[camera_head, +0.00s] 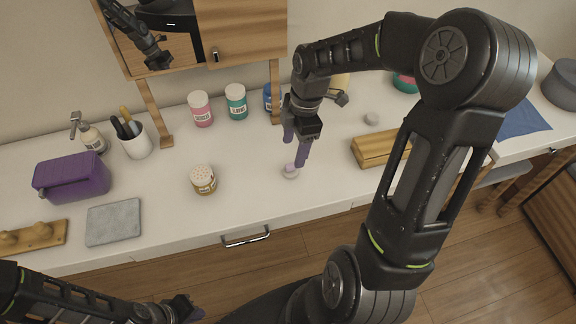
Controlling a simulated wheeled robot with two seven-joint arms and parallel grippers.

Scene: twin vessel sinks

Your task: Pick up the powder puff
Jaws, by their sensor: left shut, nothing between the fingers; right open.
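A small pale object with a light lilac top, which looks like the powder puff (290,172), lies on the white counter near its front edge. My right gripper (296,152) reaches down over the counter, open, with its purple fingers apart. One fingertip is close beside the puff; I cannot tell whether it touches it. The puff is not held. My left gripper (192,312) is shut and empty, low in front of the counter and far from the puff.
A jar of swabs (203,180) stands left of the puff, and a wooden box (380,149) lies to the right. Pink (200,108) and teal (236,101) jars stand behind. A purple box (72,178) is far left. Counter around the puff is clear.

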